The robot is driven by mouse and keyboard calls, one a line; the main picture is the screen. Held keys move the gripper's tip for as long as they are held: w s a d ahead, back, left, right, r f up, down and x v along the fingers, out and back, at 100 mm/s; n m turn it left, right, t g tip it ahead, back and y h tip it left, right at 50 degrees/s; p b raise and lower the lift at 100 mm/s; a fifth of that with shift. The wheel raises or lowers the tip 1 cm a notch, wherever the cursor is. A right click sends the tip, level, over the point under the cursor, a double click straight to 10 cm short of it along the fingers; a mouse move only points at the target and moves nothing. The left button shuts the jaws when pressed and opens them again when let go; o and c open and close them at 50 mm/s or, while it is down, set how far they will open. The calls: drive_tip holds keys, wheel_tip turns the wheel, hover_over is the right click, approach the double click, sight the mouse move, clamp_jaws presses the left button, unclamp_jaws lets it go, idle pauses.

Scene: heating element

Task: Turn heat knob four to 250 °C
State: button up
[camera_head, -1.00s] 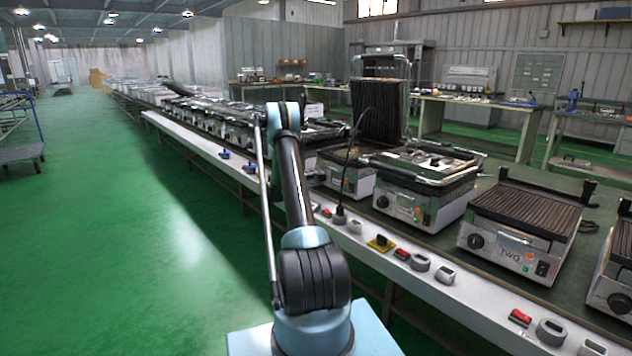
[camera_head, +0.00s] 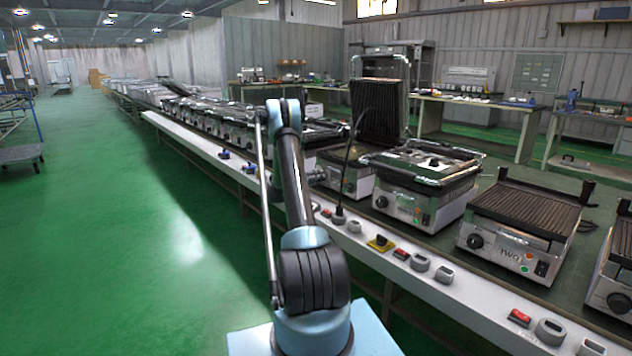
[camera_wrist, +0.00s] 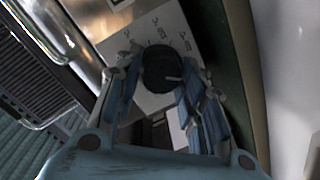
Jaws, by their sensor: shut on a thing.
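In the wrist view, a round black knob (camera_wrist: 160,68) stands out from a pale panel (camera_wrist: 150,32) with dark printed marks beside it. A short light mark on the knob points to the right of the picture. My gripper (camera_wrist: 163,82) has its fingers on both sides of the knob, shut on it. In the head view, my gripper (camera_head: 317,176) is mostly hidden behind my arm, at the front left of the grill with the raised lid (camera_head: 378,112). That grill's knob cannot be made out there, and the temperature numbers are unreadable.
A closed grill (camera_head: 420,185) and a flat ribbed grill marked TWO (camera_head: 520,225) stand to the right. A white front ledge (camera_head: 470,300) carries switches and a yellow-based switch (camera_head: 381,243). A black cable (camera_head: 352,150) rises nearby. Green floor (camera_head: 110,250) is clear at left.

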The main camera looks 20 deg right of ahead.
idle(0.3)
drive_tip(key=o, duration=1.1)
drive_tip(key=shift+w, duration=0.1)
drive_tip(key=shift+a, duration=0.1)
drive_tip(key=v, duration=1.1)
drive_tip(key=shift+a, duration=0.35)
drive_tip(key=shift+c, duration=0.3)
